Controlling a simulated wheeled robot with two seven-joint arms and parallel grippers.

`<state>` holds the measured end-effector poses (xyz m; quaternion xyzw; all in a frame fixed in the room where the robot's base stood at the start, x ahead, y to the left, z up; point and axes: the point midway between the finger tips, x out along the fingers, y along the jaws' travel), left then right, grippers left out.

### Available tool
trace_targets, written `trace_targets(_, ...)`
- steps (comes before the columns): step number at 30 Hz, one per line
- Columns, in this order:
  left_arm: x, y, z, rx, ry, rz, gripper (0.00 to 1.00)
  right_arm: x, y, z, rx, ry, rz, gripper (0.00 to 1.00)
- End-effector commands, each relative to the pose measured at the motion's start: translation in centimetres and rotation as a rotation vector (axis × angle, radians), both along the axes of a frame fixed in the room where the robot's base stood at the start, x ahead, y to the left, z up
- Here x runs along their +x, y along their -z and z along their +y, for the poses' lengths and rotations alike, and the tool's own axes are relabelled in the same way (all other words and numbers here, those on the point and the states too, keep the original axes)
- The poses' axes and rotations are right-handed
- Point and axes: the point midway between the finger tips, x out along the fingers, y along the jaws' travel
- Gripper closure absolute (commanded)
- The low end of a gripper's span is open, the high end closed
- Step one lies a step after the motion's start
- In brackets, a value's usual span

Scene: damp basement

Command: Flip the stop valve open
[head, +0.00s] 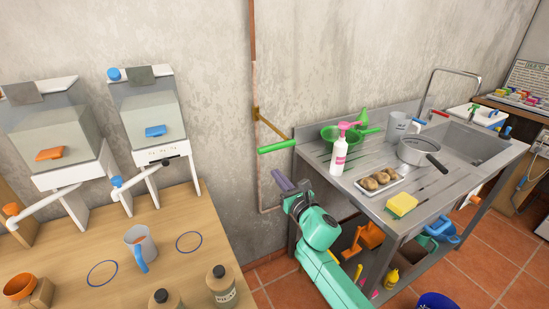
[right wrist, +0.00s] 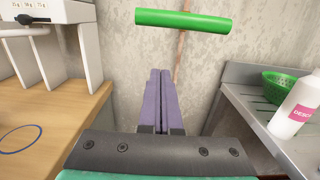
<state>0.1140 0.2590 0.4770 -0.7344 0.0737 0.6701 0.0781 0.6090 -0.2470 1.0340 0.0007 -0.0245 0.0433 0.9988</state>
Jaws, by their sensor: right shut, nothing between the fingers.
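The stop valve's green lever (head: 276,146) sticks out roughly level, across the thin copper pipe (head: 256,90) on the wall. In the right wrist view the green lever (right wrist: 183,20) lies crosswise near the top, above and beyond my fingertips. My right gripper (head: 277,173) has purple fingers, pressed together and empty. In the head view it is just below the lever, apart from it. The closed fingers also show in the right wrist view (right wrist: 160,74), pointing at the wall. My left gripper is not in view.
A wooden table (head: 150,240) with dispensers stands to the left. Between them is a gap of bare wall.

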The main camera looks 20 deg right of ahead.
Motion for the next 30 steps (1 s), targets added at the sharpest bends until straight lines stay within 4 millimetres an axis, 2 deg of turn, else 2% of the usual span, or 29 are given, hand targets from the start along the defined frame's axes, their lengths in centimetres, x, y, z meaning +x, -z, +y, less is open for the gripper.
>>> trace_targets(2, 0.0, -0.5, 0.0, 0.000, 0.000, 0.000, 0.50, 1.8, -0.4, 0.1, 0.003, 0.002, -0.001, 1.00)
trace_targets(3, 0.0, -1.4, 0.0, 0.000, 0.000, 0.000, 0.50, 2.2, -1.3, 0.2, 0.002, 0.000, -0.002, 1.00)
trace_targets(6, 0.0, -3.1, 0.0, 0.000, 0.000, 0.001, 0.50, 2.4, -3.2, 0.2, 0.000, 0.001, 0.000, 1.00)
trace_targets(9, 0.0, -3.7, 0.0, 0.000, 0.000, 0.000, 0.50, 2.6, -4.0, 0.2, 0.001, 0.000, 0.000, 1.00)
trace_targets(23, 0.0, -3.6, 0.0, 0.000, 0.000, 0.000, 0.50, 2.7, -4.0, 0.2, 0.003, 0.001, 0.001, 1.00)
trace_targets(30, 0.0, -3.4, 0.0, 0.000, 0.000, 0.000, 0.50, 3.6, -4.3, 0.2, 0.046, 0.002, 0.005, 1.00)
